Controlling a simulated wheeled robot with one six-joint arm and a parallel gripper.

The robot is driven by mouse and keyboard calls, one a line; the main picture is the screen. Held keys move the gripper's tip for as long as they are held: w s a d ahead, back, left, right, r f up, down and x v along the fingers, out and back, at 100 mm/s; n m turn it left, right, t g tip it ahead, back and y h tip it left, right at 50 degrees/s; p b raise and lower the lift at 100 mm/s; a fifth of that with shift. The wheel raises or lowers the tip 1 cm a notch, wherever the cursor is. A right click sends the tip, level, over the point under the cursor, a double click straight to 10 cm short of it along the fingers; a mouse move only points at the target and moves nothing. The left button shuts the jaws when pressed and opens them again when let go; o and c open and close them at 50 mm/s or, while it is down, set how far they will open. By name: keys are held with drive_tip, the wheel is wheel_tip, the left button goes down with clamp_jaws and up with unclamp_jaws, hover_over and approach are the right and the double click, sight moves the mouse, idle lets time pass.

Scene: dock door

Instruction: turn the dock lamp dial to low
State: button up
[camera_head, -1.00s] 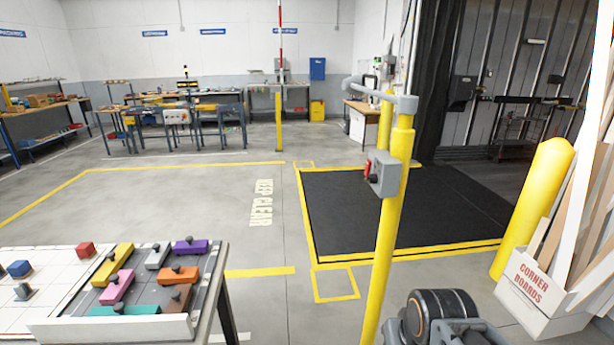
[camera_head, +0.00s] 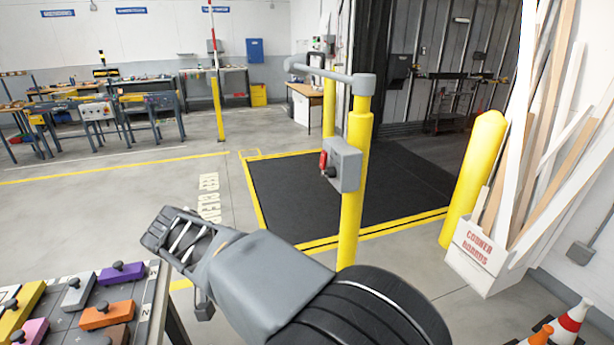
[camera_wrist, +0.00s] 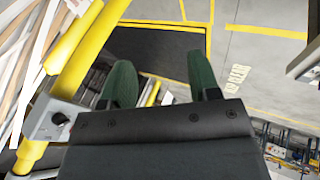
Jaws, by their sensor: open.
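A grey control box (camera_head: 345,163) is mounted on a yellow post (camera_head: 352,215) near the middle of the head view. A red handle (camera_head: 323,162) sticks out from its left side. In the wrist view a grey box (camera_wrist: 45,122) on the yellow post carries a dark round dial (camera_wrist: 60,118); its setting cannot be read. My gripper (camera_wrist: 162,82) shows in the wrist view with two green fingers spread apart and nothing between them. It is apart from the box, which lies to its left there. In the head view I cannot make out the fingers.
A workbench with coloured blocks (camera_head: 108,313) stands at lower left. A yellow bollard (camera_head: 475,175), a corner-boards box (camera_head: 485,255) and traffic cones (camera_head: 570,325) are on the right. A horizontal grey bar (camera_head: 325,74) tops the post. Open floor (camera_head: 110,215) lies left of the post.

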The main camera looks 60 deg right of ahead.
drive_tip(key=w+d+r+m+g+h, duration=0.1)
drive_tip(key=d+r+m+g+h, duration=0.3)
drive_tip(key=d+m, duration=0.3)
drive_tip(key=m+g+h+b, duration=0.1)
drive_tip(key=m+g+h, duration=0.4)
drive_tip(key=m, duration=0.5)
approach(322, 175)
drive_tip(key=shift+g+y, duration=0.4)
drive_tip(key=p+x, duration=0.2)
drive_tip(key=x, duration=0.8)
drive_tip(key=shift+d+r+p, duration=0.15)
drive_tip(key=shift+d+p, duration=0.1)
drive_tip(key=shift+p, duration=0.1)
drive_tip(key=shift+w, duration=0.1)
drive_tip(key=c, duration=0.9)
